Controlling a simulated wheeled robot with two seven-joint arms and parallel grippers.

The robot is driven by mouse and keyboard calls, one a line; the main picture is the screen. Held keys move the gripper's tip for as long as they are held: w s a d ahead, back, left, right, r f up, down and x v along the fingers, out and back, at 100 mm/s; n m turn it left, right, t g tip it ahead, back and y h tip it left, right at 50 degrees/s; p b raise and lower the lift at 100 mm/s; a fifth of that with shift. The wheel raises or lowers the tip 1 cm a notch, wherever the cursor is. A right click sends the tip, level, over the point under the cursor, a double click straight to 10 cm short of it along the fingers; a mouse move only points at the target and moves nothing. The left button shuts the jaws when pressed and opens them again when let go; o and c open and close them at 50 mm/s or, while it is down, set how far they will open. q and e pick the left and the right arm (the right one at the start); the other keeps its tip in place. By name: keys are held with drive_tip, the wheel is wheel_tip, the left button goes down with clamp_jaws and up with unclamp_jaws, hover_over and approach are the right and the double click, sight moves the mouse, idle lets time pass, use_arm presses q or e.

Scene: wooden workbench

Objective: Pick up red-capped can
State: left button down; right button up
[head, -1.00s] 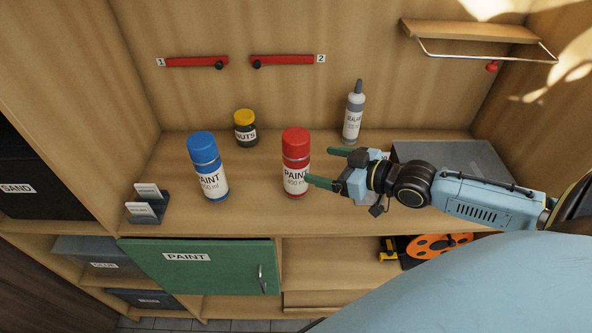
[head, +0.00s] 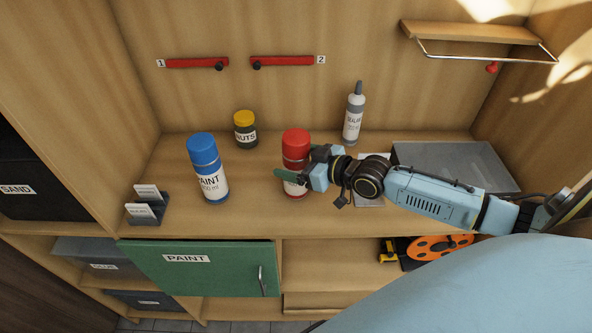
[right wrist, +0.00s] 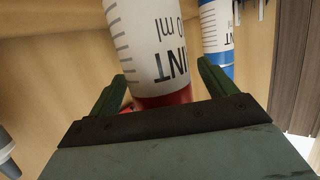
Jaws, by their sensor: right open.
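The red-capped paint can (head: 296,145) stands upright on the workbench, right of the blue-capped paint can. My right gripper (head: 294,172) is at the can and hides part of its label. In the right wrist view, the can's white label (right wrist: 147,45) lies between the two green fingers of my open right gripper (right wrist: 160,85), with a gap on each side. My left gripper is not in view.
A blue-capped paint can (head: 208,165) stands to the left. A yellow-capped nuts jar (head: 245,128) and a sealant bottle (head: 353,115) stand behind. A grey tray (head: 455,160) is at the right. A card holder (head: 148,205) stands at the left.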

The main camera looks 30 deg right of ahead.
drive_tip(key=shift+w, duration=0.1)
drive_tip(key=c, duration=1.3)
